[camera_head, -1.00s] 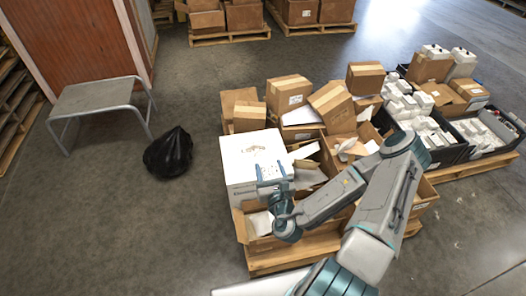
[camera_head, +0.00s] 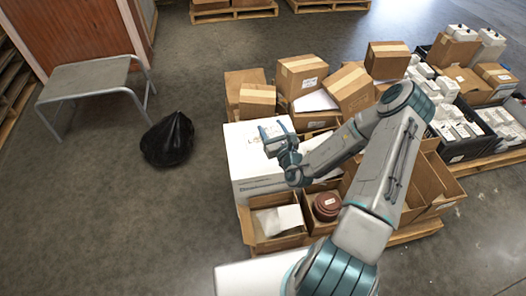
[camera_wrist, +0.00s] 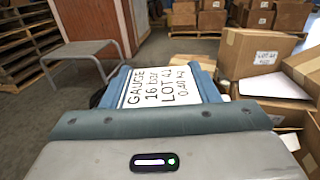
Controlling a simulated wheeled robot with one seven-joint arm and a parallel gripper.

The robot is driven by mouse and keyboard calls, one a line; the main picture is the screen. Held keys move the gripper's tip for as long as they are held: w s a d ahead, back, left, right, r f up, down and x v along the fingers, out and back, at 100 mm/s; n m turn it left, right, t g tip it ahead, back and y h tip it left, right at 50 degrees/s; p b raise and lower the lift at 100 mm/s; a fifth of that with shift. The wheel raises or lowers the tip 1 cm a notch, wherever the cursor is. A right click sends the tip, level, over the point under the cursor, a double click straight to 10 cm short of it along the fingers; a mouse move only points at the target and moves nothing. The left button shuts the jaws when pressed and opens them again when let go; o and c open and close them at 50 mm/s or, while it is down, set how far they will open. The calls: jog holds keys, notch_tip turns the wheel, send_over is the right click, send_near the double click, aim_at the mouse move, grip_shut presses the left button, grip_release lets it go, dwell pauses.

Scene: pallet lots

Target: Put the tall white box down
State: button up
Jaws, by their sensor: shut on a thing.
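My gripper (camera_head: 275,130) is shut on a white box (camera_wrist: 160,86), whose printed face reads GAUGE 16 bar, LOT 41, 0.40 kg. In the wrist view, a blue finger lies on each side of it. In the head view, the held box is hard to tell from the large white carton (camera_head: 244,165) behind it, at the pallet's left edge. I cannot tell whether the held box touches that carton. Its lower part is hidden.
Below my gripper is an open brown carton (camera_head: 248,234) with white pieces; beside it lies a reddish-brown round thing (camera_head: 327,205). Taped brown boxes (camera_head: 302,71) are stacked behind. A black bag (camera_head: 168,140) and grey metal table (camera_head: 88,80) stand on the floor, left, with clear floor around.

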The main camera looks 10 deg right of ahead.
jog(key=w+d+f+n+y+b, duration=0.1)
jog(key=w+d+f+y+b, duration=0.1)
jog(key=w+f+b, duration=0.3)
jog(key=w+d+f+n+y+b, duration=0.1)
jog(key=w+d+b, duration=0.1)
jog(key=w+b, duration=0.3)
jog(key=w+d+r+g+b, duration=0.1)
jog(key=w+d+b, duration=0.15)
jog(key=w, duration=0.25)
jog(key=w+d+r+b, duration=0.1)
jog(key=w+r+b, duration=0.1)
jog(key=w+b, duration=0.3)
jog(key=shift+s+a+f+b, duration=0.55)
jog(key=shift+s+a+f, duration=0.5)
jog(key=shift+a+f, duration=0.6)
jog(key=shift+s+a+f+b, duration=0.5)
jog(key=shift+s+a+f, duration=0.7)
jog(key=shift+f, duration=0.8)
jog(key=shift+s+a+f+b, duration=0.55)
jog(key=shift+s+a+f, duration=0.4)
jog(key=shift+a+f, duration=0.75)
jog(key=shift+d+f, duration=0.1)
jog(key=shift+d, duration=0.05)
jog(key=shift+f, duration=0.15)
jog(key=o, duration=1.3)
jog(key=shift+c, duration=0.2)
